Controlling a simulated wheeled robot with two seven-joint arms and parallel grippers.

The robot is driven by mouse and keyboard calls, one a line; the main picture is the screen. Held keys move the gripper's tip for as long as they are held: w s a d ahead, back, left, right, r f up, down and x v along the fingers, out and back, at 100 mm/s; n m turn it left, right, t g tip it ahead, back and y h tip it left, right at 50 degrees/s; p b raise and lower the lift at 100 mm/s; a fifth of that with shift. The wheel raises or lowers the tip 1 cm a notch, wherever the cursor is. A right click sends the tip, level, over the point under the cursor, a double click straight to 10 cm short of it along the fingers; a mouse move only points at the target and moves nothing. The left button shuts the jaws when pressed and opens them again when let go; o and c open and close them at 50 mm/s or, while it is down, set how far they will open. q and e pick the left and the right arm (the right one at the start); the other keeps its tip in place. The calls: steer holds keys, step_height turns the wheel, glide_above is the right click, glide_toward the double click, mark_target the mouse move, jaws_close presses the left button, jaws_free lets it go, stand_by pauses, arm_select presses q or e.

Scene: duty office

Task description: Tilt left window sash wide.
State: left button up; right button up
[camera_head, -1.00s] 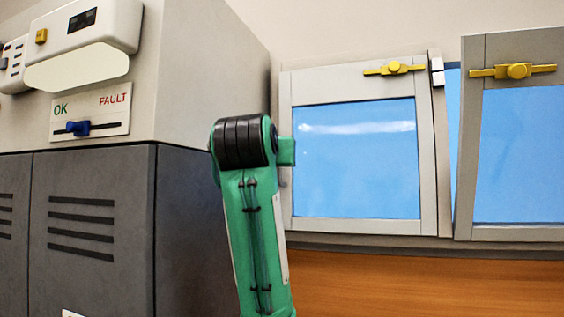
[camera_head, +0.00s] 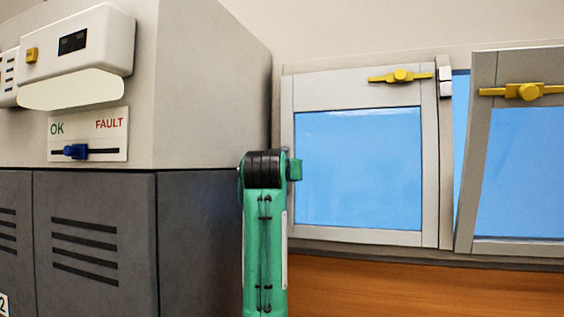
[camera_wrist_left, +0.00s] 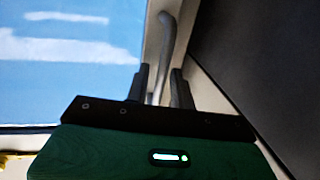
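The left window sash (camera_head: 433,180) has a light grey frame, a blue pane and a yellow latch (camera_head: 400,76) lying level on its top rail. It looks about flush with its surround; I see no clear gap. In the left wrist view, the sash pane (camera_wrist_left: 60,50) is at left. A grey bar handle (camera_wrist_left: 166,40) runs down between the two dark fingers of my left gripper (camera_wrist_left: 160,78). The fingers stand apart; contact with the handle is not clear. My green left arm shows in the head view, but its gripper is hidden there. My right gripper is not seen.
The right sash (camera_head: 483,150), with its own yellow latch (camera_head: 525,91), leans out of its frame. A grey cabinet (camera_head: 200,240) with a FAULT panel (camera_head: 88,134) stands close on the left. A wooden surface (camera_head: 420,290) lies below the windows.

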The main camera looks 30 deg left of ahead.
arm_select(q)
steer(key=shift+w+a, duration=0.1)
steer(key=shift+w, duration=0.05)
jaws_close()
steer(key=shift+f+b, duration=0.3)
steer(key=shift+b, duration=0.2)
steer(key=s+d+f+n+t+y+b, duration=0.1)
steer(key=s+f+t+y+b, duration=0.1)
steer(key=s+b, duration=0.4)
steer(key=f+t+b, duration=0.1)
steer(key=b, duration=0.3)
steer(key=shift+d+f+t, duration=0.15)
steer(key=shift+d+t, duration=0.15)
steer(key=shift+t, duration=0.1)
steer(key=shift+s, duration=0.1)
